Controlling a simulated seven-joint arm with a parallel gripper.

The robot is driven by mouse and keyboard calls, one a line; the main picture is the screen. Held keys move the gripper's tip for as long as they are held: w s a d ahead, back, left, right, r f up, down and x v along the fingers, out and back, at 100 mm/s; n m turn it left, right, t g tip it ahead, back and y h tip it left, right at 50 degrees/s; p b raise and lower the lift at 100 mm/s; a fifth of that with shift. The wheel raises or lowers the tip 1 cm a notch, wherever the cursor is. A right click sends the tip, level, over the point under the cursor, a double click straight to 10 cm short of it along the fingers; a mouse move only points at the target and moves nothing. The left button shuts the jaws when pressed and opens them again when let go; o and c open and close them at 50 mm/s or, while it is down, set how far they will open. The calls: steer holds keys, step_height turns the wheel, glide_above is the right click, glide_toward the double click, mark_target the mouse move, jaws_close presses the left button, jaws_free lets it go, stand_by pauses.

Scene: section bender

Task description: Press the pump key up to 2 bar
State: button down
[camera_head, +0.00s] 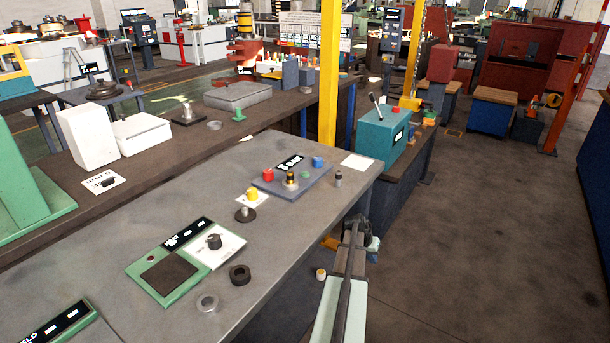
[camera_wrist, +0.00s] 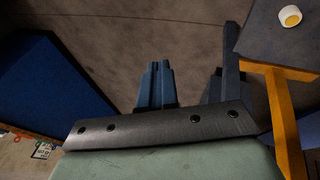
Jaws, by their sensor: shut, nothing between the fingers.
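A blue-grey control panel (camera_head: 292,182) lies on the grey bench, with a black display (camera_head: 289,163) whose white text seems to read BAR; its number is too small to read surely. The panel carries a red button (camera_head: 268,174), a blue button (camera_head: 318,162), a small green button (camera_head: 304,174) and a black-and-brass knob (camera_head: 290,181). I cannot tell which one is the pump key. My gripper (camera_wrist: 158,66) is shut and empty in the wrist view, over the floor. In the head view my arm's end is beyond the bench's right edge, apart from the panel; its fingers are not clear.
A yellow button (camera_head: 252,194) stands left of the panel. A yellow post (camera_head: 329,75) rises behind it. A teal box (camera_head: 382,138) stands beyond the bench. Floor at right is open.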

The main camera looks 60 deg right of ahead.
steer(key=s+d+r+m+g+h, duration=0.1)
steer(key=s+r+m, duration=0.3)
steer(key=r, duration=0.6)
steer(key=s+d+r+m, duration=0.1)
steer(key=s+r+m, duration=0.35)
steer(key=r, duration=0.55)
step_height(320, 180, up, 18)
steer(key=n+t+y, duration=0.6)
steer(key=n+t, duration=0.8)
steer(key=n, duration=0.3)
glide_above(308, 174)
steer(key=shift+w+r, duration=0.1)
steer(key=shift+w, duration=0.05)
steer(key=shift+f, duration=4.45)
